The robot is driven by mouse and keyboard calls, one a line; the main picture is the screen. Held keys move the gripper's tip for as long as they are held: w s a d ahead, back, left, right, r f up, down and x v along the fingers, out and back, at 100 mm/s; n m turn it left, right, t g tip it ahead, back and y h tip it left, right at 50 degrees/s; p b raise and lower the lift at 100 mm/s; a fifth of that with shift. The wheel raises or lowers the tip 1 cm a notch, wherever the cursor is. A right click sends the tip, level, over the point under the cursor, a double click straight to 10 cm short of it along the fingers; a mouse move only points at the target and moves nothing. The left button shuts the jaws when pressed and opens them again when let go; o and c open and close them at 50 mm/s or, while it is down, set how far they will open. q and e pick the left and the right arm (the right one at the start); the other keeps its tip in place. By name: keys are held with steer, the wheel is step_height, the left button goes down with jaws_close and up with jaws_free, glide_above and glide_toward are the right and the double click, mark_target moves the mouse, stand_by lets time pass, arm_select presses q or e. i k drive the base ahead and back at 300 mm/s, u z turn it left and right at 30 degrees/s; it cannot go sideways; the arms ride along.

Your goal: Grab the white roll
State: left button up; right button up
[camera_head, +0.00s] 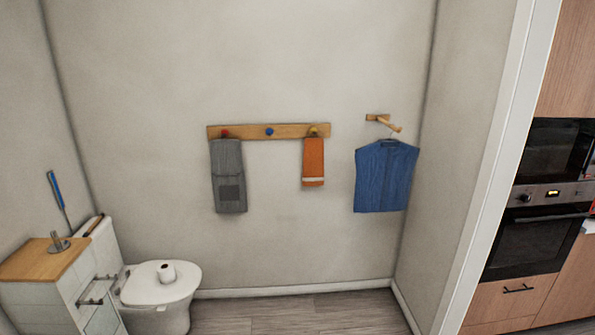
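Neither of my grippers shows in this view.
A white cabinet with a wooden top (40,262) stands left of the toilet, bearing a metal holder (58,244). A wall rack (285,131) holds a grey cloth (229,176) and an orange towel (313,163). A blue garment (386,176) hangs right. Floor (300,312) is clear.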

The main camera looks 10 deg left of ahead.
mark_target(165, 270)
steer(key=i, duration=1.65)
steer(key=u, duration=1.05)
steer(key=i, duration=0.95)
steer(key=u, duration=1.05)
